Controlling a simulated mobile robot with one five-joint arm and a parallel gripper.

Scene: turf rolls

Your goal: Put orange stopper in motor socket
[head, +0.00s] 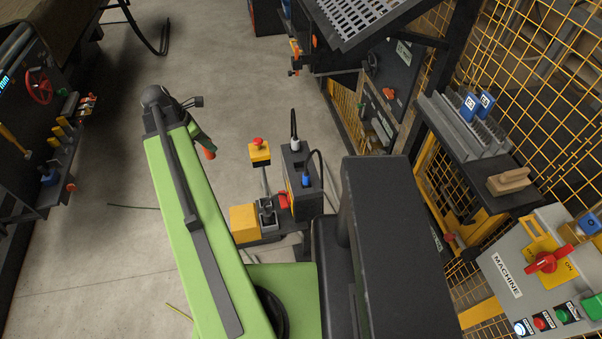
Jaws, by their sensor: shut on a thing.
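My gripper (204,146) is mostly hidden behind my green arm, left of the picture's middle, and its fingers are hard to make out. A small orange piece, the orange stopper (209,154), shows at its tip, held above the floor. A dark box-like unit (301,178) stands right of it, with a white plug and a blue plug (305,180) on black cables. I cannot tell which part is the motor socket. The stopper is apart from this unit.
A yellow box with a red button (259,151) and a yellow block (243,222) stand beside the dark unit. A control panel (530,285) and a rack with blue tags (465,130) are at right. A dark machine (40,150) is at left. Grey floor (120,250) lies clear between.

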